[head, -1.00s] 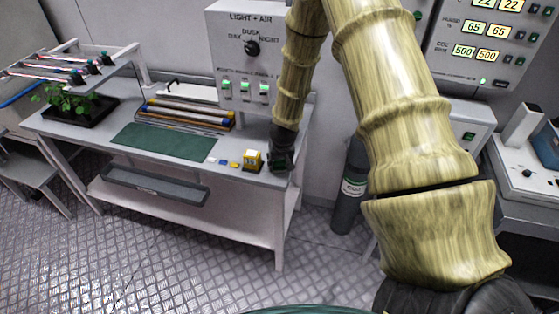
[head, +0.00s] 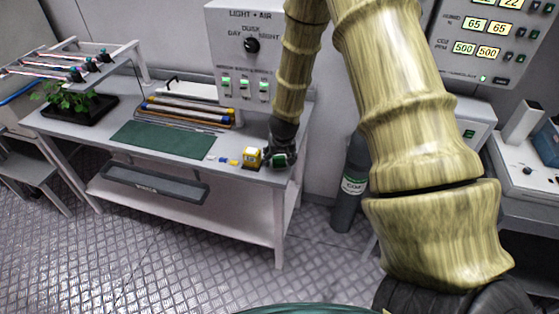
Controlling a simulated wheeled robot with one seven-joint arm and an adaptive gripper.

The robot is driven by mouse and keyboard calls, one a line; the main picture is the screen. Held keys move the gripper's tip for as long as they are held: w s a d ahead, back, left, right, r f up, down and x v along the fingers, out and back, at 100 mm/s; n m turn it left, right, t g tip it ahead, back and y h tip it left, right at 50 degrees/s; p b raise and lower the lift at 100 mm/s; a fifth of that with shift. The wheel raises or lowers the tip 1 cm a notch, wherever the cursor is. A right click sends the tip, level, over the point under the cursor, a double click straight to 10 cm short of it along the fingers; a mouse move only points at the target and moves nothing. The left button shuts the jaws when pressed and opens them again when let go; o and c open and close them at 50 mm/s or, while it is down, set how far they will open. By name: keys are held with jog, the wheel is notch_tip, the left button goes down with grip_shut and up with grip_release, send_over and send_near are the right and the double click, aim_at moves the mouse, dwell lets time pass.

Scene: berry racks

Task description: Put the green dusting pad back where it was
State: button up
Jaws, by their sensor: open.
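My gripper (head: 279,155) is dark and points down over the right end of the grey workbench (head: 190,180), just right of a small yellow box. It is open. A small green item (head: 279,160), which looks like the green dusting pad, shows at its fingertips. The fingers partly hide it, and I cannot tell whether they touch it or whether it lies on the bench. A larger flat green mat (head: 163,139) lies on the middle of the bench.
The yellow box (head: 252,158) stands close left of my gripper, with small white, blue and yellow pieces (head: 222,160) beside it. Rods in a rack (head: 188,112) lie behind the mat. A potted plant (head: 75,100) is at left. A switch panel (head: 245,60) rises behind.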

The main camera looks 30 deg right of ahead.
jog(key=shift+b+v, duration=0.9)
jog(key=shift+v, duration=3.85)
jog(key=s+a+f+n+g, duration=0.1)
jog(key=s+a+f, duration=0.3)
jog(key=s+f, duration=0.4)
jog(key=s+a+f+n+g, duration=0.1)
jog(key=s+a+f+n, duration=0.15)
jog(key=s+f, duration=0.6)
jog(key=s+a+f+g+y, duration=0.1)
jog(key=s+a+f, duration=0.5)
jog(key=s, duration=0.3)
jog(key=s+a+f+n, duration=0.1)
jog(key=s+a+f, duration=0.5)
jog(key=s, duration=0.4)
jog(key=shift+g+y, duration=0.4)
jog(key=shift+f+n, duration=0.1)
jog(key=shift+n, duration=0.15)
